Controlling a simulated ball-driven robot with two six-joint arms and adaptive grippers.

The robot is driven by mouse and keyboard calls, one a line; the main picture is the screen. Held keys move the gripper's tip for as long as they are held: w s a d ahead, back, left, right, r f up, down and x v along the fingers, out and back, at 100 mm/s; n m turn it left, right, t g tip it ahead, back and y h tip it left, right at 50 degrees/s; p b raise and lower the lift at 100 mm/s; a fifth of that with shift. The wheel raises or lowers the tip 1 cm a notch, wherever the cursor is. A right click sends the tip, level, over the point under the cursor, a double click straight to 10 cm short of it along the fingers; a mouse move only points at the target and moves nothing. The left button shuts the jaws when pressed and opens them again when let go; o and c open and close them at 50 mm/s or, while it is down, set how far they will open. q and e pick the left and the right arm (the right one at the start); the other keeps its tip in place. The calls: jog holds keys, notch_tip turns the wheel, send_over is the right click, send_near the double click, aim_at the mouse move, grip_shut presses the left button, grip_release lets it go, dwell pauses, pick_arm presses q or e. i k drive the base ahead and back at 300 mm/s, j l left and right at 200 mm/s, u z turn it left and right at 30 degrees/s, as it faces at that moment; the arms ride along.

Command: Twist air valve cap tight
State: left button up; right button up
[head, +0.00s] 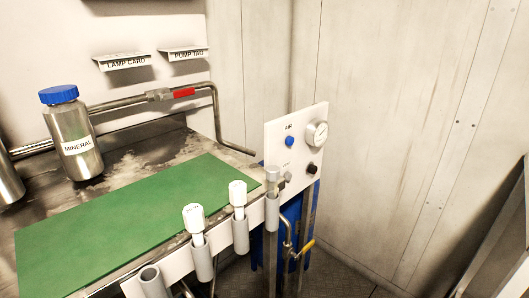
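A white panel (301,152) stands at the right end of the bench. It bears a small dark label that seems to read AIR, a blue knob (290,141), a round gauge (317,134) and a black knob (312,168). A small grey fitting (287,177) sits low on the panel, partly behind a grey-topped piece (272,174) in a front holder. I cannot tell which part is the air valve cap or how tight it is. Neither of my grippers is in view.
A green mat (125,215) lies clear on the metal bench. A steel MINERAL bottle (74,140) with a blue lid stands at the left. Two white-topped pieces (194,220) (237,194) stand in front-edge holders. A pipe with a red handle (183,93) runs behind.

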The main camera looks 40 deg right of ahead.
aim_at(312, 170)
jog(key=z, duration=1.6)
jog(key=k+l+u, duration=0.15)
jog(key=l+u, duration=0.3)
jog(key=j, duration=0.1)
